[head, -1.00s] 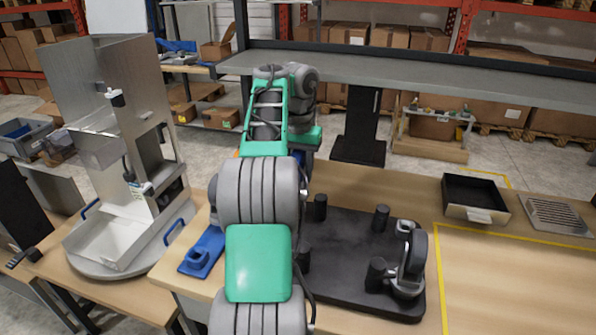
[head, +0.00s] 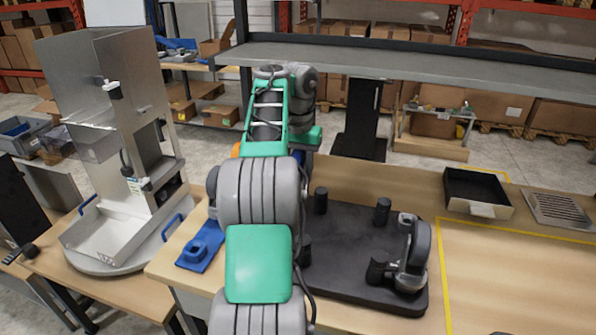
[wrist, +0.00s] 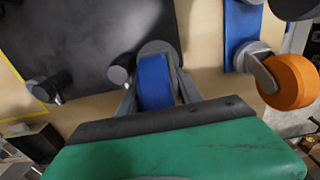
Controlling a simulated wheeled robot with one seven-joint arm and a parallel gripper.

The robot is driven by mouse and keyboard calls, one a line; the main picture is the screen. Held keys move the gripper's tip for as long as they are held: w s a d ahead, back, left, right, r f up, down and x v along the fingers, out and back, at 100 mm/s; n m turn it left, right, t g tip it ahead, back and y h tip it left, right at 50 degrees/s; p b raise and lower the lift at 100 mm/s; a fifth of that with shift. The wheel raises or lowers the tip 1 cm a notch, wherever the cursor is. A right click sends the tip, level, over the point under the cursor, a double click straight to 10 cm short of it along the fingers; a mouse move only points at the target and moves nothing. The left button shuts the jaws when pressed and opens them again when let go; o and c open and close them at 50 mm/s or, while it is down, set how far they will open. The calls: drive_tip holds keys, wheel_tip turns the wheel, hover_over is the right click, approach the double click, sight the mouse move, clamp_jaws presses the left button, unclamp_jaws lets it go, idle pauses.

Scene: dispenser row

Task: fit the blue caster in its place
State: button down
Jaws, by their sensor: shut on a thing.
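The blue caster (wrist: 155,78) shows in the wrist view, with a blue wheel and a grey top. My gripper (wrist: 157,90) is shut on it, one finger on each side of the wheel. The caster appears at the edge of the black plate (wrist: 88,38); I cannot tell whether it touches it. In the head view my arm hides the gripper and the blue caster. The black plate (head: 345,270) lies on the table with several black posts. A dark-wheeled caster (head: 413,255) stands upright at its right front corner.
An orange caster (wrist: 290,78) is beside a blue strip (wrist: 240,30) in the wrist view. A blue holder (head: 200,250) lies left of my arm. A metal dispenser (head: 115,140) stands further left. A black tray (head: 477,192) and grille (head: 558,208) are at right; the table's right front is clear.

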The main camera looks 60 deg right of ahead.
drive_tip(key=shift+f+b, duration=0.6)
drive_tip(key=shift+f, duration=0.05)
drive_tip(key=c, duration=0.7)
unclamp_jaws()
drive_tip(key=shift+f, duration=0.1)
